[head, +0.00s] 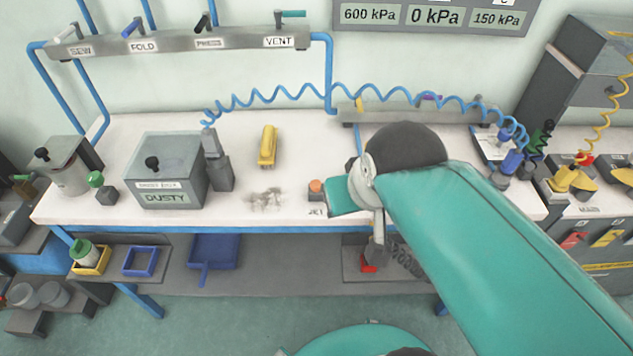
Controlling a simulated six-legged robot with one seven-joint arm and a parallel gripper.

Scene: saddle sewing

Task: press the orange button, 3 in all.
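The orange button (316,185) is a small round cap on a grey base on the white bench top. The label JET lies in front of it. My teal arm reaches in from the lower right, and its bent end section stands just right of the button.
Left of the button are grey dust, a yellow tool (267,147) and a grey box (165,172) marked DUSTY. A coiled blue hose (285,93) spans the back. Gauges (435,17) read 600, 0 and 150 kPa. A blue dustpan (213,251) lies on the lower shelf.

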